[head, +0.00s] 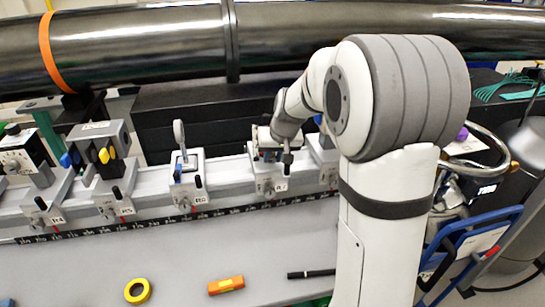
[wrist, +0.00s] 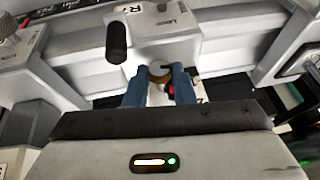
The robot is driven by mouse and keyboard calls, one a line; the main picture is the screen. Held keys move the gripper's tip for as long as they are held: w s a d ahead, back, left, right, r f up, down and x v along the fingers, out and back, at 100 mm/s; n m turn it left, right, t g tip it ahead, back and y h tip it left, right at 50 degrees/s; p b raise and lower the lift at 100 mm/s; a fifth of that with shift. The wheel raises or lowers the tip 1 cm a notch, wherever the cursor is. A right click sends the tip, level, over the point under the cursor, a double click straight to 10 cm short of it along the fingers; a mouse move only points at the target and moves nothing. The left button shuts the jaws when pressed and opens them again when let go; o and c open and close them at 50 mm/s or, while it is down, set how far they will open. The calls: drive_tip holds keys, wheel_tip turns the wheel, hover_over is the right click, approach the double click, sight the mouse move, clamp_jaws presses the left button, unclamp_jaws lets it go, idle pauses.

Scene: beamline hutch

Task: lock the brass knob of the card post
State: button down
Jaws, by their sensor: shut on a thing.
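In the wrist view, my gripper (wrist: 159,84) has its two blue fingers closed around a small brass knob (wrist: 160,72), one finger on each side. The fingers cover much of the knob, so its turn angle cannot be told. The knob is on a light grey carrier (wrist: 68,62) with a black lever (wrist: 117,42) beside it. In the head view, my gripper (head: 272,152) is at this carrier (head: 271,182) on the rail. My wrist hides the knob there, and the card is not clearly visible in either view.
Neighbouring carriers stand along the rail, one with a round-topped holder (head: 180,135) and one with yellow and blue knobs (head: 99,152). A large dark pipe (head: 140,45) runs behind.

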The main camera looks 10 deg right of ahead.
drive_tip(key=shift+d+f+y+b, duration=0.25)
drive_tip(key=shift+y+b, duration=0.25)
drive_tip(key=shift+b, duration=0.35)
drive_tip(key=shift+a+r+y, duration=0.1)
drive_tip(key=shift+r+y, duration=0.05)
drive_tip(key=shift+y, duration=0.15)
drive_tip(key=c, duration=1.2)
unclamp_jaws()
drive_tip(key=shift+c, duration=0.2)
drive_tip(key=shift+r, duration=0.15)
drive_tip(key=v, duration=0.7)
drive_tip(key=shift+s+r, duration=0.25)
